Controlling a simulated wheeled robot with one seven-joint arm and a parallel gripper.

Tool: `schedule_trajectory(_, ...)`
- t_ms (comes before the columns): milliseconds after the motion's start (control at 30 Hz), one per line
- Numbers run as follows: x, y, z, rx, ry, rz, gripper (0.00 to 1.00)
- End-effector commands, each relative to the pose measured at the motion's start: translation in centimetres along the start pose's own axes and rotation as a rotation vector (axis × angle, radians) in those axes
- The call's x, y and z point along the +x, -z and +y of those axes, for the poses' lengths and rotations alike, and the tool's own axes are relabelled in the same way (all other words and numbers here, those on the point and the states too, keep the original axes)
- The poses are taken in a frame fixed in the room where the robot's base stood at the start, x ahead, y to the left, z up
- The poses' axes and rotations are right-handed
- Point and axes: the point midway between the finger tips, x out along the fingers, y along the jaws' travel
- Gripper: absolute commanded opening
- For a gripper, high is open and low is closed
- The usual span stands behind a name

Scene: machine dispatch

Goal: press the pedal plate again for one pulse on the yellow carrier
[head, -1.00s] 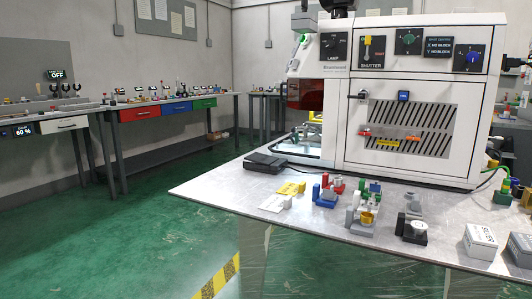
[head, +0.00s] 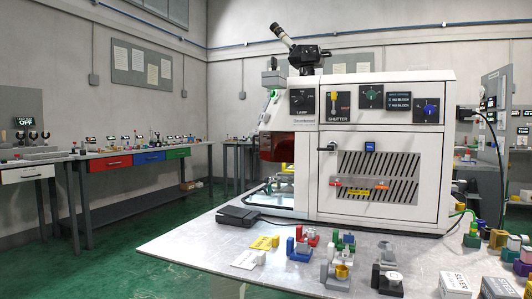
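A black pedal (head: 238,216) with a cable lies on the left part of the metal table, in front of the white machine (head: 318,170). I cannot tell whether its plate is pressed. A flat yellow piece (head: 264,242) lies to the right of the pedal, apart from it, beside a similar white piece (head: 248,260). Another small yellow part (head: 288,172) shows in the machine's open left bay. I cannot tell for certain which yellow thing is the carrier. My gripper is not in view.
The metal table (head: 190,246) is bare around its front left corner. Small red, blue and grey fixtures (head: 303,246) stand right of the yellow piece, and labelled boxes (head: 455,285) at the front right. A screen (head: 399,101) reads "NO BLOCK" twice. A scope (head: 300,52) tops the machine.

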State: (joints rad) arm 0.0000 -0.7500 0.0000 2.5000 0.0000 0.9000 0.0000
Motion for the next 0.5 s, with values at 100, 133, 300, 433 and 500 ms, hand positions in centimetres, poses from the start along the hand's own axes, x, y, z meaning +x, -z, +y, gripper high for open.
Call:
schedule_trajectory(100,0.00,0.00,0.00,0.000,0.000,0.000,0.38)
schedule_trajectory(133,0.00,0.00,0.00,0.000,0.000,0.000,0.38)
schedule_trajectory(300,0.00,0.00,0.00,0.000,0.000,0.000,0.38)
schedule_trajectory(433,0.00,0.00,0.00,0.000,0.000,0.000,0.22)
schedule_trajectory(500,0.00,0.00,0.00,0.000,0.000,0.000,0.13)
